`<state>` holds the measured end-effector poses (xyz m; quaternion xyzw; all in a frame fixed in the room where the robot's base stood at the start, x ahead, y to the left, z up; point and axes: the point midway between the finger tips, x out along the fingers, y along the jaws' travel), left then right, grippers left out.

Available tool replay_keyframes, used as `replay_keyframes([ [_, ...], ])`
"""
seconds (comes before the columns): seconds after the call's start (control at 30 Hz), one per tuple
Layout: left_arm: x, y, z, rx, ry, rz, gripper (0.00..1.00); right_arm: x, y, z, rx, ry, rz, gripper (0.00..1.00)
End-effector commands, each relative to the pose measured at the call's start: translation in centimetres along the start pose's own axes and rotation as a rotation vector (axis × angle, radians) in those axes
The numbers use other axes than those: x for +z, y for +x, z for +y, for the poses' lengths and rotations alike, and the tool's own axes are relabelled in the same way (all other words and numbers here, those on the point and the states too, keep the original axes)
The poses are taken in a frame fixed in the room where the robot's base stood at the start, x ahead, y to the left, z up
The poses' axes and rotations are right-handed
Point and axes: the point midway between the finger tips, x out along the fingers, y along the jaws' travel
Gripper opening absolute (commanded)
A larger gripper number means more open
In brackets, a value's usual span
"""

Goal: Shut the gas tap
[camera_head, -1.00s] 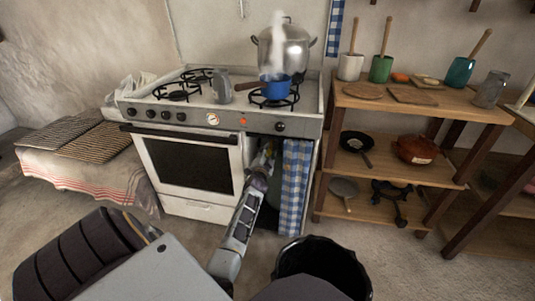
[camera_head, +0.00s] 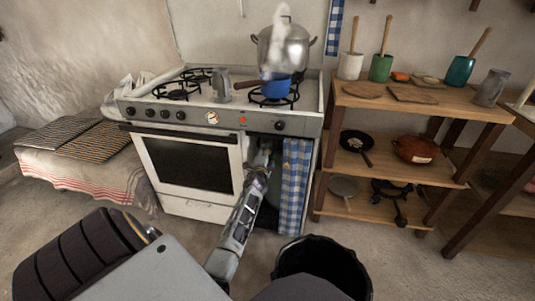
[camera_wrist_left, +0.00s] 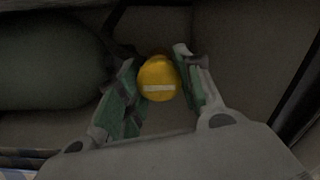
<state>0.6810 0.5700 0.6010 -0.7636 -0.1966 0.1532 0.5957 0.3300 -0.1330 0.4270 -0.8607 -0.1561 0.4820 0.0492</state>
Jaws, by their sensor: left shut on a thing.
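The gas tap (camera_wrist_left: 158,80) shows in the left wrist view as a round yellow knob with a pale bar across its face; the bar lies nearly level in that picture. My left gripper (camera_wrist_left: 155,68) is shut on the knob, with one finger at each side of it. In the head view my left gripper (camera_head: 263,155) reaches into the dark open bay of the stove (camera_head: 190,161), beside the blue checked curtain (camera_head: 294,185). The tap cannot be made out there. My right gripper is not in view.
A large dark green rounded body (camera_wrist_left: 45,65) fills the left of the wrist view. A black bin (camera_head: 320,262) stands in front; a wooden shelf (camera_head: 400,105) stands right.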

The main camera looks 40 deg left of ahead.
Motion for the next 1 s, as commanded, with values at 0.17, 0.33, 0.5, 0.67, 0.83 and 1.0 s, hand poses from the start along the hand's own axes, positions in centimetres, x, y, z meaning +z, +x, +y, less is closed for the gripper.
replay_keyframes([
  [0.17,-0.1,0.0,0.1,0.001,0.001,0.001,0.39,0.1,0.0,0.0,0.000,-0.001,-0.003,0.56],
  [0.33,0.0,0.0,0.1,0.001,0.000,0.001,0.58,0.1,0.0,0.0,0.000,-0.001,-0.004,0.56],
  [0.5,0.0,0.0,0.0,0.001,0.000,0.000,0.58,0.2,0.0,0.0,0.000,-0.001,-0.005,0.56],
  [0.67,0.0,0.0,0.0,0.000,0.000,0.000,0.58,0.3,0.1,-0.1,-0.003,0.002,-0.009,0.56],
  [0.83,0.0,-0.4,0.1,0.001,0.000,0.000,0.58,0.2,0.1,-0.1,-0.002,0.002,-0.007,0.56],
  [1.0,0.0,-1.3,0.1,0.001,0.000,0.000,0.58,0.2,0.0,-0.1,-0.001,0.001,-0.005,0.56],
])
